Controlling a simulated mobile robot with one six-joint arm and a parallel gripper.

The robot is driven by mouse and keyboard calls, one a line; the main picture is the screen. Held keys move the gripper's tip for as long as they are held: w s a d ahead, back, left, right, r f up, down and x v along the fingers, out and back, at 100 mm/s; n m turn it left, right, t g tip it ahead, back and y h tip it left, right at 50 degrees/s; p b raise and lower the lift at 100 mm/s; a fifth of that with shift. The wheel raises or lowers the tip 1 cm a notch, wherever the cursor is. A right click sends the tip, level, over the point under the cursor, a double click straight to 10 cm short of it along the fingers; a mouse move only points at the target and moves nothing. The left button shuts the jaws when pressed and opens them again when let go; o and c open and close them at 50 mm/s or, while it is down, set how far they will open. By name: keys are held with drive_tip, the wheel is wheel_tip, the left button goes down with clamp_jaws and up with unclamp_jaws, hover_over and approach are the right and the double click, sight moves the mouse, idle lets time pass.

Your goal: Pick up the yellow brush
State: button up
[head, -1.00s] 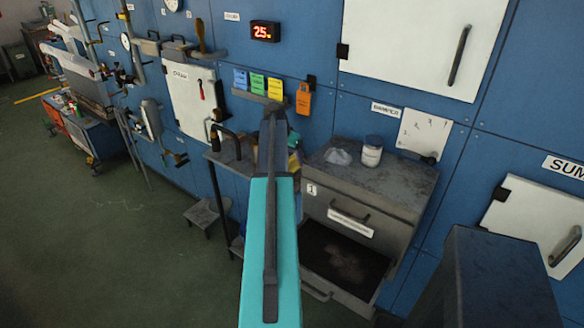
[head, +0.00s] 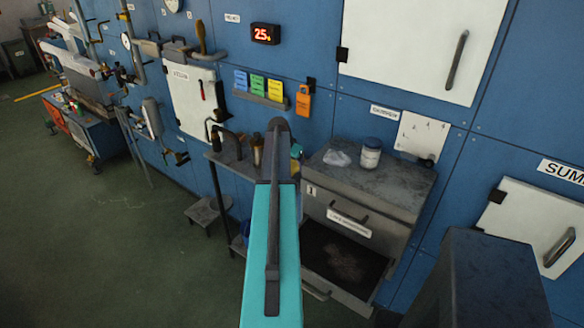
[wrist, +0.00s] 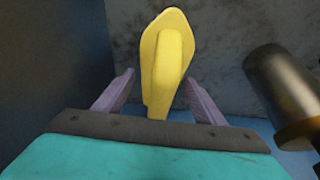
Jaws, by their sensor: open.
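The yellow brush (wrist: 168,55) shows in the wrist view, pointing away from me, on or just above a dark worn surface. Its near end reaches between the two purple fingers of my gripper (wrist: 159,77). The fingers are open, one on each side of the brush, with a gap visible on both sides.
A dark metal cylinder (wrist: 283,88) stands close right of the gripper in the wrist view. In the head view, a small bench (head: 232,158) holds a brass bottle (head: 257,152). Right of it, a grey cabinet (head: 385,185) carries a white jar (head: 370,155); its lower drawer is open.

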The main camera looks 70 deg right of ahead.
drive_tip(key=shift+c, duration=0.3)
drive_tip(key=c, duration=1.2)
drive_tip(key=shift+r, duration=0.1)
drive_tip(key=shift+r+b, duration=1.65)
drive_tip(key=shift+r, duration=3.3)
